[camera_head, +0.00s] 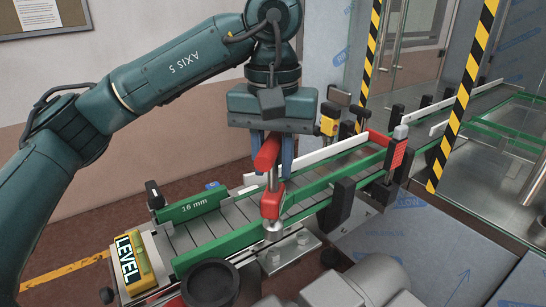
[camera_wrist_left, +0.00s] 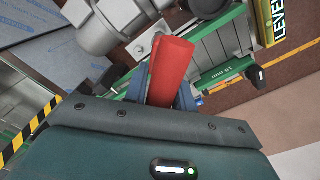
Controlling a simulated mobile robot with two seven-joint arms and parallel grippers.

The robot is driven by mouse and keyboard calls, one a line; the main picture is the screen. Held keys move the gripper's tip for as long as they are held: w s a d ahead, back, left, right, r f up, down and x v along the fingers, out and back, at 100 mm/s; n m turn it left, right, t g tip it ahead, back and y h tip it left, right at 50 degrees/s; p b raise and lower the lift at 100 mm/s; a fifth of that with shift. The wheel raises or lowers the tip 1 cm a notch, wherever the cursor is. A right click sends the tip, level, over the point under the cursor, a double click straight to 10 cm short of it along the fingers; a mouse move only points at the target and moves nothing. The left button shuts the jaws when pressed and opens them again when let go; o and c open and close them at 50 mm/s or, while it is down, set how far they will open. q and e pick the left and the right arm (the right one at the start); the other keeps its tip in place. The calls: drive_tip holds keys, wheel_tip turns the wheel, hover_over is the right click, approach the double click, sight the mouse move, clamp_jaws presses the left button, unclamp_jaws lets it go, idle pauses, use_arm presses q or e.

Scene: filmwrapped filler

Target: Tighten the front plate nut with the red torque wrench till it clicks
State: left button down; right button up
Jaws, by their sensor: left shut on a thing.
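The red torque wrench (camera_head: 272,204) hangs roughly upright from my left gripper (camera_head: 272,165), which is shut on its red upper part. Its metal socket end (camera_head: 273,230) points down at the front of the conveyor, over a small metal plate (camera_head: 297,253). Nuts or bolt heads show on this plate, one (camera_head: 273,258) just below the socket. I cannot tell whether the socket sits on a nut. In the left wrist view the red wrench grip (camera_wrist_left: 171,68) stands between the blue fingers. My right gripper is in neither view.
The green-railed conveyor (camera_head: 230,240) runs to the back right. A yellow LEVEL block (camera_head: 134,265) stands at its left end. A grey motor (camera_head: 360,285) is close in front. Striped posts (camera_head: 463,95) and glass panels stand at right.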

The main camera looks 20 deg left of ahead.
sight(274, 192)
use_arm(q)
drive_tip(key=shift+f, duration=0.1)
wheel_tip(274, 192, down, 2)
drive_tip(key=shift+f+b, duration=0.1)
drive_tip(key=shift+b, duration=0.9)
drive_tip(key=shift+d+f+n+b, duration=0.1)
drive_tip(key=shift+f+n+b, duration=0.2)
drive_tip(key=shift+f+b, duration=0.25)
drive_tip(key=shift+f, duration=0.15)
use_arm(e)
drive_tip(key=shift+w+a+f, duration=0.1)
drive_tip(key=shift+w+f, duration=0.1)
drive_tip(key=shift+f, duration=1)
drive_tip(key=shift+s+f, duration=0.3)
use_arm(q)
drive_tip(key=shift+f, duration=0.25)
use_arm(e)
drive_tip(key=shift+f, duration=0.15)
